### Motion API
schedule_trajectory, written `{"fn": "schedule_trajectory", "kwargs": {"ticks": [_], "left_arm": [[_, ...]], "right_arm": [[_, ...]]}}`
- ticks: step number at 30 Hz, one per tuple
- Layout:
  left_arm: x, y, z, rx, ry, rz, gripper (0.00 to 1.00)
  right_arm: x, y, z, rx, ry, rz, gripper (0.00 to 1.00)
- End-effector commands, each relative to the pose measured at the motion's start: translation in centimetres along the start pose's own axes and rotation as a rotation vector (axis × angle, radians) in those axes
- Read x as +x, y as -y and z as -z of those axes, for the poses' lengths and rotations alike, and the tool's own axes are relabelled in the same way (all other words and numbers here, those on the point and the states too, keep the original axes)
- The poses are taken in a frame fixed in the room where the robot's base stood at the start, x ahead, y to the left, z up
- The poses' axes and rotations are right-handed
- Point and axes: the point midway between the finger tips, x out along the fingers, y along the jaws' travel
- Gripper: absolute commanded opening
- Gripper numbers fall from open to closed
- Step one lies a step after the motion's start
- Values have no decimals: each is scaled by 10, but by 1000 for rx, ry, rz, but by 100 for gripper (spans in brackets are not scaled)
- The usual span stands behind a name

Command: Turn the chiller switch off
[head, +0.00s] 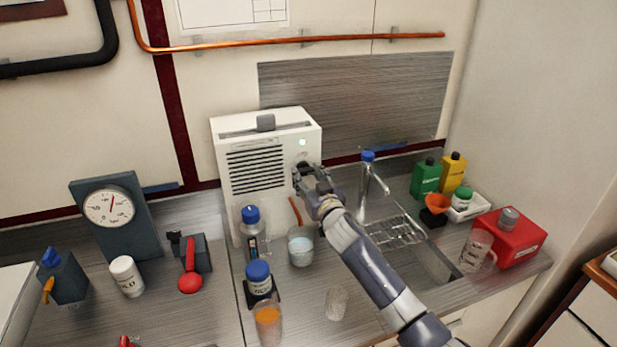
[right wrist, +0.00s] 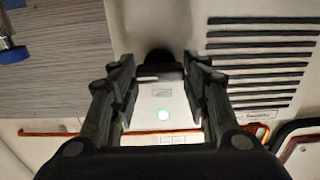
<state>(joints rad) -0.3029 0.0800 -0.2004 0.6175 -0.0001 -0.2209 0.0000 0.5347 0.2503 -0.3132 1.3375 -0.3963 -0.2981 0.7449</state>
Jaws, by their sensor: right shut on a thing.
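The chiller (head: 230,140) is a white box with a dark slotted grille (head: 255,168), standing against the back wall. A small pale green lamp (head: 302,142) glows on its front, and the lamp also shows in the right wrist view (right wrist: 163,115). My right gripper (head: 306,172) is at the chiller's front, just below the lamp. In the right wrist view its fingers (right wrist: 160,80) are on either side of the dark switch knob (right wrist: 159,58), shut on it. My left gripper is out of view.
A beaker (head: 301,248) and blue-capped bottles (head: 259,280) stand below the chiller, left of my right arm. A sink with a tap (head: 365,185) lies to the right. Green (head: 426,178) and yellow (head: 453,172) bottles and a red box (head: 512,240) are farther right.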

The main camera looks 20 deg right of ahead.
Motion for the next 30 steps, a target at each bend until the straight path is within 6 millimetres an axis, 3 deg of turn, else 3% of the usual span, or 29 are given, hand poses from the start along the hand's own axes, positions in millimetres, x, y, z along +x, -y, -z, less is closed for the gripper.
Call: {"fn": "schedule_trajectory", "kwargs": {"ticks": [11,30], "left_arm": [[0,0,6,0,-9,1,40],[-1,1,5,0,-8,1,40]], "right_arm": [[0,0,0,-164,0,0,19],[0,-1,-1,-762,2,0,19]]}}
